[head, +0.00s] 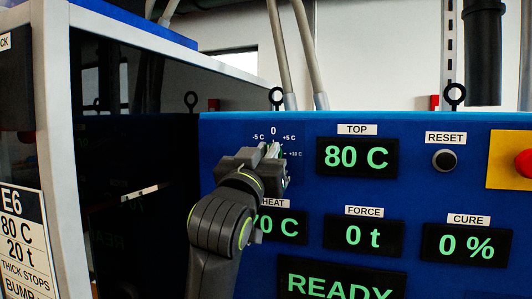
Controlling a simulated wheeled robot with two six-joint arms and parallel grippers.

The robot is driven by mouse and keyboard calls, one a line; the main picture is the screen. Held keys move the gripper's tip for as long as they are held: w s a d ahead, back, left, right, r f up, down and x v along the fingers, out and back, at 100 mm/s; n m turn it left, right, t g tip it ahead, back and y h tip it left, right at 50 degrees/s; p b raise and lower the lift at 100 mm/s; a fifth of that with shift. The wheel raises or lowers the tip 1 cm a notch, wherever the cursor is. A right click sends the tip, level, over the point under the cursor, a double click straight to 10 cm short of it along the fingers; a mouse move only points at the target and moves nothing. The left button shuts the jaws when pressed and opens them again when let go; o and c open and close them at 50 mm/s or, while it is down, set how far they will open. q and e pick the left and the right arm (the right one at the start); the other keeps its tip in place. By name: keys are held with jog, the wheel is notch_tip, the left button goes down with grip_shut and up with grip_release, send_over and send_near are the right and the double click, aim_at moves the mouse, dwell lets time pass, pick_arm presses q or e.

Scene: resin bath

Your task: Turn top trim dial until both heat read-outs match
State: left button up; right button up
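The top trim dial sits on the blue panel under a scale marked -5 C, 0, +5 C and +10 C. The dial itself is mostly hidden behind my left gripper (270,151), whose fingertips are at the dial's place. Whether the fingers are closed on it does not show clearly. The TOP read-out (357,157) shows 80 C in green. The lower HEAT read-out (284,226) is partly covered by my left arm; its last digit is 0, and the first looks like a 7 but is cut off. My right gripper is not in view.
To the right are a black RESET button (445,160) and a red button (524,163) on a yellow plate. FORCE (363,235) reads 0 t, CURE (466,245) reads 0 %, and a display (338,283) reads READY. A white-edged cabinet (58,150) with an E6 card stands left.

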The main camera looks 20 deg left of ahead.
pick_arm(q)
grip_shut()
jog(key=shift+n, duration=0.4)
jog(key=n+y+p, duration=0.1)
jog(key=n+y, duration=0.1)
jog(key=n, duration=0.1)
jog(key=shift+n, duration=0.4)
jog(key=shift+a+f+n+g+y+p, duration=0.1)
jog(key=shift+n+g+y+p, duration=1)
jog(key=shift+n, duration=1.85)
jog(key=shift+a+f+n+g+y+p, duration=0.1)
jog(key=shift+n+g+y+p, duration=0.6)
jog(key=shift+n+p, duration=1.55)
jog(key=shift+a+f+n+g+y+p, duration=0.1)
jog(key=shift+n+g+y+p, duration=0.65)
jog(key=shift+n, duration=2.95)
jog(key=shift+g, duration=0.25)
